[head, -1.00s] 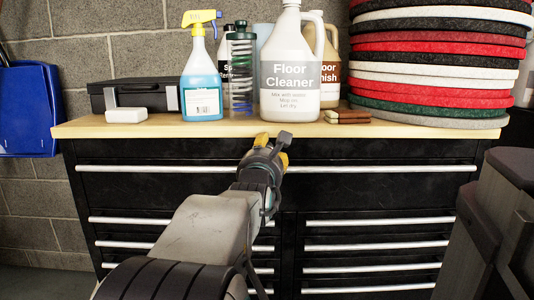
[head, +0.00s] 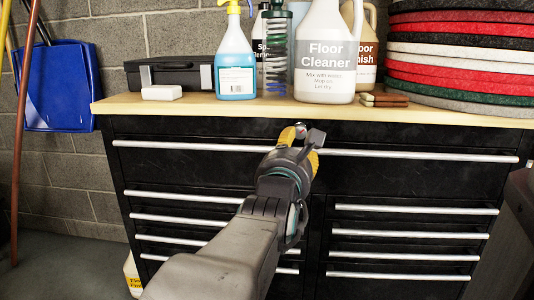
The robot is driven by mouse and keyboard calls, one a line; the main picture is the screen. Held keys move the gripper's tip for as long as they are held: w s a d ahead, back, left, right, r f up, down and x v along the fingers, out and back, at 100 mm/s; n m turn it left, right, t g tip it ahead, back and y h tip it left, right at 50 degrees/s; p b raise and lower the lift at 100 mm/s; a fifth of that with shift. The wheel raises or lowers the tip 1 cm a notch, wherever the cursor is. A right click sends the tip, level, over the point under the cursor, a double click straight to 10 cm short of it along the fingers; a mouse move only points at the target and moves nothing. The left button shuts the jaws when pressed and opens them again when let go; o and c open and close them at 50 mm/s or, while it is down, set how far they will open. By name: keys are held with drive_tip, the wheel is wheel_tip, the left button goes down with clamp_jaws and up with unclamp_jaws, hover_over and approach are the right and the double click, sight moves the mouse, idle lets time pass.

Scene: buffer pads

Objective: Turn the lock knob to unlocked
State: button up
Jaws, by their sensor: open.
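My gripper (head: 302,137) is open at the top middle of the black tool cabinet (head: 200,177), in front of its upper edge and just above the long top drawer handle. A small round grey piece, which looks like the lock knob (head: 300,129), shows between the two fingertips. The fingers partly hide it, so I cannot tell which way it is turned or whether the fingers touch it.
The wooden top (head: 130,104) holds a spray bottle (head: 235,60), a floor cleaner jug (head: 325,55), a black case (head: 165,73) and stacked round pads (head: 460,70). A blue dustpan (head: 60,85) hangs at left. A bottle (head: 132,275) stands on the floor.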

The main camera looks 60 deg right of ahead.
drive_tip(key=shift+v, duration=0.9)
